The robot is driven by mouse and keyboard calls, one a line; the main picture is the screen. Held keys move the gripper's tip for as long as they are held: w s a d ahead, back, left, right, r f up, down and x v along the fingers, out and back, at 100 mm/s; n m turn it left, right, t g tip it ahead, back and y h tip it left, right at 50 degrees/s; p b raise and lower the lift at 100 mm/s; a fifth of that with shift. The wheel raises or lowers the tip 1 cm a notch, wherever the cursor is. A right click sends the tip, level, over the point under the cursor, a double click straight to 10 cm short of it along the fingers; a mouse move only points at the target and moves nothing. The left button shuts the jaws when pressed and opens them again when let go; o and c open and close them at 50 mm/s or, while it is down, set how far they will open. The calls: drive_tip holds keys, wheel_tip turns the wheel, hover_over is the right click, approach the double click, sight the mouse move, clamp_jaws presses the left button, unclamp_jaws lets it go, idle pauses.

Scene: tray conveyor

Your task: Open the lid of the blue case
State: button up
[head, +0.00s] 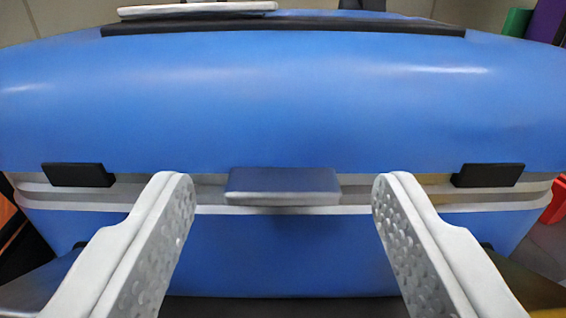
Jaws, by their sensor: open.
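The blue case (290,250) fills most of the head view, close in front of me. Its lid (280,105) is down on the body, with a grey-white seam band running across between them. A dark grey latch or tab (284,186) sits at the middle of the seam. A black latch shows at the left (78,175) and another black latch at the right (488,175). My gripper (283,190) is open and empty, its two fingers on either side of the middle tab, apart from it in the picture. I cannot tell whether the fingertips touch the case.
A long black strip (285,28) runs along the lid's top, with a flat white object (197,9) behind it. Green (516,22) and purple (546,25) objects stand at the far right. A red object (555,203) lies right of the case, near the grey floor.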

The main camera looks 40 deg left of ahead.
drive_tip(key=shift+w+a, duration=0.15)
clamp_jaws()
drive_tip(key=shift+r+g, duration=0.3)
drive_tip(key=shift+r, duration=0.7)
drive_tip(key=shift+h, duration=0.4)
drive_tip(key=r, duration=0.2)
drive_tip(key=w+a+r, duration=0.1)
drive_tip(key=r, duration=0.4)
drive_tip(key=shift+w+a+r, duration=0.1)
drive_tip(key=shift+w+a, duration=0.15)
drive_tip(key=shift+w, duration=0.05)
drive_tip(key=w+a+r+g+h, duration=0.3)
drive_tip(key=w+a+r, duration=0.8)
drive_tip(key=r, duration=0.3)
drive_tip(key=shift+w+a+g, duration=0.3)
drive_tip(key=shift+w+g, duration=0.1)
drive_tip(key=shift+w, duration=0.4)
